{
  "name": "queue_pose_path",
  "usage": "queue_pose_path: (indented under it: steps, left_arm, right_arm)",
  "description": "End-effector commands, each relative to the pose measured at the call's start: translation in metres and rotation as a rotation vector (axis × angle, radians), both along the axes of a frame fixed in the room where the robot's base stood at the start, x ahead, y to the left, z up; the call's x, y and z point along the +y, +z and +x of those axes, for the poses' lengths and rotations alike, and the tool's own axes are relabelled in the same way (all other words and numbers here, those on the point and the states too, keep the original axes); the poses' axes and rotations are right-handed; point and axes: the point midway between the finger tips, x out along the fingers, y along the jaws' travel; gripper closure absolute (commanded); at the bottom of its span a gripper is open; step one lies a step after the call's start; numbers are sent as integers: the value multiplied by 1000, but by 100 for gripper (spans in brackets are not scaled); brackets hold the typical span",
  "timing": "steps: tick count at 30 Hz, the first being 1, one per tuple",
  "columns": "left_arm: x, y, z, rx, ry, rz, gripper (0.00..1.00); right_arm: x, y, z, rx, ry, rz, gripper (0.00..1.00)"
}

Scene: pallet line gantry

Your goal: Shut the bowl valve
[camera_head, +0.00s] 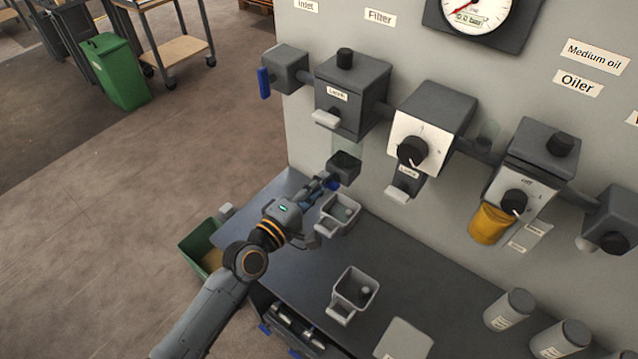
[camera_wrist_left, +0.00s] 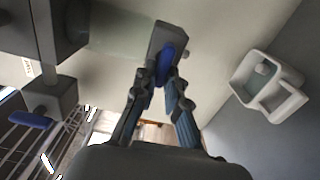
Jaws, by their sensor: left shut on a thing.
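The bowl valve is a small dark block (camera_head: 344,166) under the clear bowl of the filter (camera_head: 352,92). Its blue lever (camera_head: 331,185) shows just below the block, largely covered by my fingers. In the left wrist view the valve block (camera_wrist_left: 167,37) is straight ahead, with the blue lever (camera_wrist_left: 165,64) between my fingertips. My left gripper (camera_head: 325,186) is shut on this lever; its two fingers (camera_wrist_left: 157,82) also show in the left wrist view. My right gripper is in neither view.
A grey cup (camera_head: 325,229) stands on the bench close to my left gripper, another (camera_head: 338,316) nearer. The inlet valve's blue lever (camera_head: 264,83) hangs at upper left. A regulator (camera_head: 437,105) and an oiler (camera_head: 541,145) are to the right. A green bin (camera_head: 194,246) stands beside the bench.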

Motion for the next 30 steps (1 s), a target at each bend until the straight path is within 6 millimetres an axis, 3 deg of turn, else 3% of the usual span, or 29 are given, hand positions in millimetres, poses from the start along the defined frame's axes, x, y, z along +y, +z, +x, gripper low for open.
queue_pose_path:
  steps: [10,11,13,14,24,30]
  left_arm:
    - [0,-1,0,5,0,-6,100]
    - [0,-1,0,5,0,-5,82]
    - [0,-1,0,5,0,-5,67]
    - [0,-1,0,4,0,-4,65]
    - [2,-1,-3,3,0,-3,65]
    - [18,-1,-27,4,0,-1,65]
  right_arm:
    - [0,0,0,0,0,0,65]
    - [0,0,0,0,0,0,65]
    - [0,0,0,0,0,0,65]
    - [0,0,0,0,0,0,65]
    - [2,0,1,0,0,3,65]
    - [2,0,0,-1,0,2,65]
